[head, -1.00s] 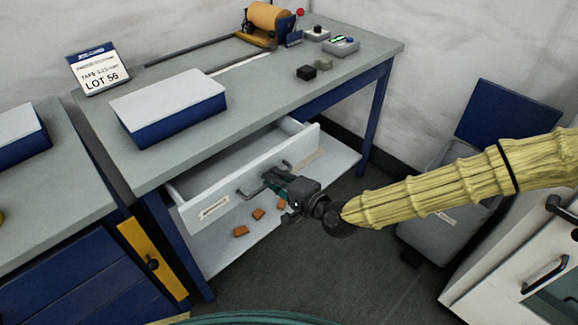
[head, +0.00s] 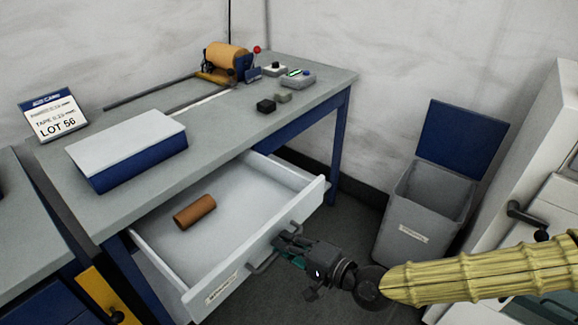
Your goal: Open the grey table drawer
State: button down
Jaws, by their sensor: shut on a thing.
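The grey table drawer (head: 252,208) is pulled well out from under the grey-topped table (head: 225,125). Its inside shows, with a copper-brown roll (head: 195,211) lying toward the left. The drawer's dark bar handle (head: 262,262) runs across its front panel, beside a small label. My gripper (head: 286,246) is shut on the handle from the front right. Its fingers hide the middle of the handle.
A blue and white box (head: 130,150) and a LOT 56 sign (head: 54,116) stand on the table. A grey bin (head: 425,212) with a raised blue lid stands at right, near a white cabinet (head: 535,200). Dark floor (head: 345,215) shows between table and bin.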

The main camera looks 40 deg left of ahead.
jog(key=shift+s, duration=0.1)
jog(key=c, duration=1.5)
grip_release()
jog(key=shift+d, duration=0.1)
jog(key=shift+v, duration=5.95)
jog(key=shift+f, duration=0.1)
